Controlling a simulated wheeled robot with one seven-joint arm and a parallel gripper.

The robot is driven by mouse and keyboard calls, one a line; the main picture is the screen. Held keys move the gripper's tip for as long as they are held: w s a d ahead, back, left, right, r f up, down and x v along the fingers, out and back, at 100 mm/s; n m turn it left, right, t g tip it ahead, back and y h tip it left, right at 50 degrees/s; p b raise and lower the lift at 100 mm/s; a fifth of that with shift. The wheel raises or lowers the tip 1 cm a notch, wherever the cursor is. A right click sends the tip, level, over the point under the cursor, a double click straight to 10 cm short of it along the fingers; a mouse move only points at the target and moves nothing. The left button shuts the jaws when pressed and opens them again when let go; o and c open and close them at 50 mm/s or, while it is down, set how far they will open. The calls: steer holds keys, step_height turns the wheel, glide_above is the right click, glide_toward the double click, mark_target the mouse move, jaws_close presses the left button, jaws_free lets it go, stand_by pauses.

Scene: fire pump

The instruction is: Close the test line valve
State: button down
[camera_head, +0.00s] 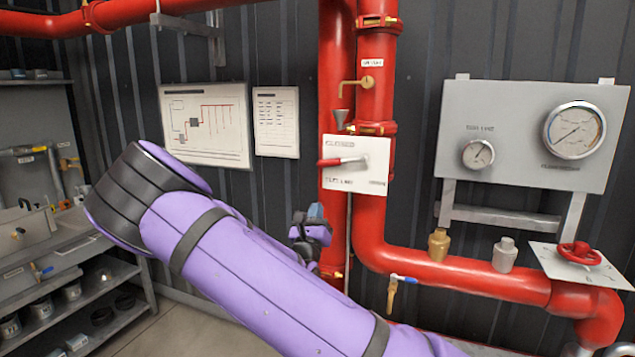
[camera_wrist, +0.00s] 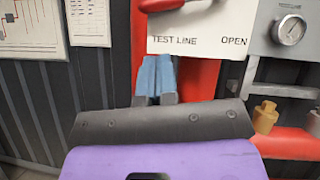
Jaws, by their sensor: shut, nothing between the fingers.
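The test line valve is a white plate (camera_head: 375,180) on the red pipes. It is marked CLOSED at its upper left, TEST LINE below and OPEN at its lower right. Its lever (camera_head: 341,161) has a red grip that points left and lies about level. In the wrist view the red grip (camera_wrist: 180,16) shows at the top edge, cut off, above the TEST LINE lettering. My gripper (camera_head: 316,212) is below and slightly left of the plate, apart from the lever. In the wrist view my gripper's blue fingers (camera_wrist: 156,75) are together and empty, just under the plate.
Right of the valve is a grey gauge panel (camera_head: 520,125) with two gauges. A red handwheel (camera_head: 579,253) and a blue-handled tap (camera_head: 400,279) are on the lower pipe. Shelves (camera_head: 85,315) stand at the left. A brass tap (camera_head: 358,82) with a funnel is above the plate.

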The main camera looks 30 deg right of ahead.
mark_target(324, 164)
steer(key=x, duration=1.3)
steer(key=shift+w+d+r, duration=0.2)
steer(key=shift+r, duration=0.1)
steer(key=shift+r, duration=0.1)
steer(key=shift+w+a+r+m+g+h, duration=0.15)
steer(key=shift+r+m+g+h, duration=0.5)
steer(key=shift+m, duration=0.6)
steer(key=shift+w+a+r+m+g+h, duration=0.15)
steer(key=shift+r+m+g+h, duration=0.45)
steer(key=shift+m, duration=0.65)
steer(key=shift+d+f, duration=0.1)
